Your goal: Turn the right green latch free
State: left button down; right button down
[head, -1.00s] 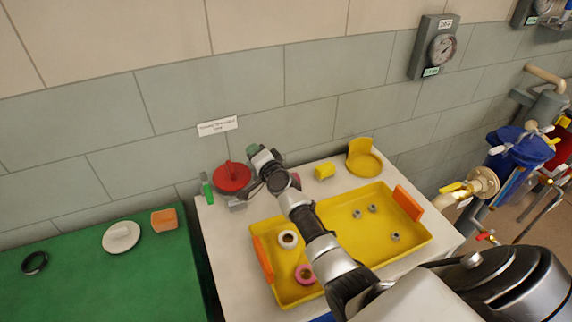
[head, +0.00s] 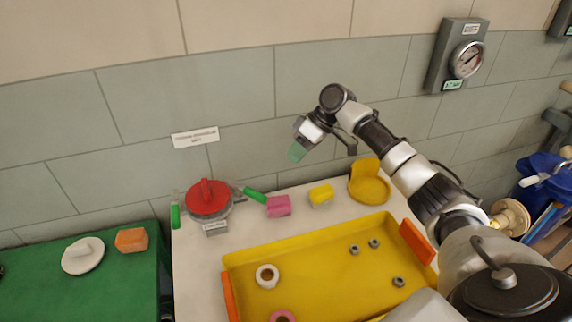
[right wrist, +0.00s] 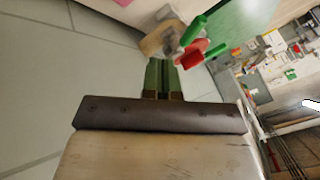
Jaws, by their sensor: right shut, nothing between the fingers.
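A round grey fitting with a red lid and raised red handle (head: 208,198) stands at the back left of the white table. The left green latch (head: 175,216) stands upright at its left side. The right green latch (head: 254,194) sticks out to the right, away from the lid, its end near a pink block. My right gripper (head: 296,152), with green fingertips, is raised above and right of this latch, apart from it. In the right wrist view its fingers (right wrist: 161,76) are together and empty, with the red lid (right wrist: 190,54) beyond them. My left gripper is not in view.
A pink block (head: 278,206), a yellow block (head: 321,194) and a yellow round holder (head: 369,182) stand along the table's back. A yellow tray (head: 318,262) with rings and nuts fills the front. The wall (head: 190,100) is close behind.

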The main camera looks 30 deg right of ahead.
aim_at(247, 194)
jog(key=a+f+p, duration=0.2)
jog(key=a+f, duration=0.5)
jog(key=a, duration=0.1)
jog(key=shift+a, duration=0.35)
jog(key=shift+a+p, duration=0.1)
jog(key=shift+p, duration=0.25)
